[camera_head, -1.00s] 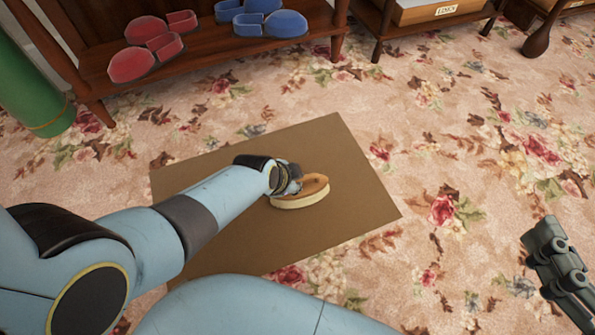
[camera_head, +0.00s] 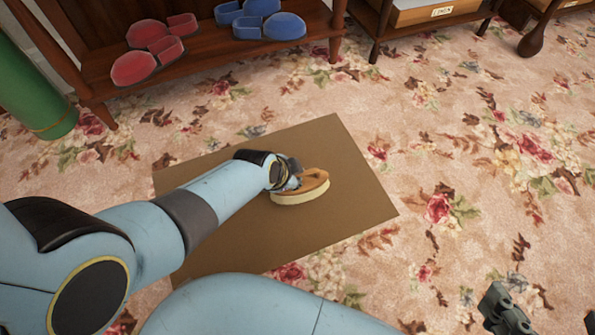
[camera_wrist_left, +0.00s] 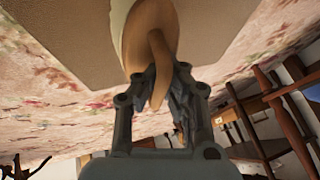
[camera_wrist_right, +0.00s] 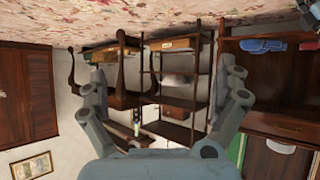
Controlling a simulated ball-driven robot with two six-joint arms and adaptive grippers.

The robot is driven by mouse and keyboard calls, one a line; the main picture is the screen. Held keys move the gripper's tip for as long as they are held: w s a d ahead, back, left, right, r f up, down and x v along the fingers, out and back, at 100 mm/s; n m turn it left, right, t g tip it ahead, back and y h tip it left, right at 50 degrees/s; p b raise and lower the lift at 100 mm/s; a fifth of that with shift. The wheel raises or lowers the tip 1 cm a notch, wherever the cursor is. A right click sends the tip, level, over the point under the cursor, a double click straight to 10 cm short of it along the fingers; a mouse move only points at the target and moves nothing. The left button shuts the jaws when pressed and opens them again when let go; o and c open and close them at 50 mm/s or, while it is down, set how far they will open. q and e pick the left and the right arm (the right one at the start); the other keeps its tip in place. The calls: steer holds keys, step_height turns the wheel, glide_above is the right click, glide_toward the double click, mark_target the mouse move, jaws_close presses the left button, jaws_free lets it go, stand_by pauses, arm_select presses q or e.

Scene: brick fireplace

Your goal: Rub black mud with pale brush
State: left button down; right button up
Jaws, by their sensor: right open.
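The brush (camera_head: 316,186) has a tan wooden back and pale bristles, and appears tipped over the brown mat (camera_head: 345,215). My left gripper (camera_head: 293,182) is at the brush's left end. In the left wrist view its fingers (camera_wrist_left: 162,85) close around the brush's tan handle (camera_wrist_left: 160,50). I cannot tell whether the bristles touch the mat. No black mud shows on the visible mat; my left arm and the brush cover part of it. My right gripper (camera_head: 542,304) is at the lower right, partly out of frame. In the right wrist view it is open and empty (camera_wrist_right: 166,75).
A wooden shelf (camera_head: 210,50) at the back holds red slippers (camera_head: 135,66) and blue slippers (camera_head: 284,26). A green roll (camera_head: 38,105) stands at the far left. A labelled box (camera_head: 420,12) sits on another shelf. The floral carpet (camera_head: 450,150) right of the mat is clear.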

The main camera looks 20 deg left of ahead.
arm_select(q)
steer(key=shift+r, duration=0.4)
steer(key=shift+w+r+p, duration=0.15)
steer(key=shift+r+p, duration=0.45)
steer(key=shift+p, duration=0.15)
steer(key=shift+r+p, duration=0.3)
steer(key=shift+r, duration=0.3)
steer(key=shift+p, duration=0.3)
arm_select(e)
steer(key=g, duration=0.2)
steer(key=s+r+g, duration=0.1)
steer(key=shift+s+d+g, duration=0.1)
steer(key=shift+d+g, duration=0.1)
steer(key=shift+g, duration=0.2)
arm_select(q)
steer(key=shift+f, duration=0.1)
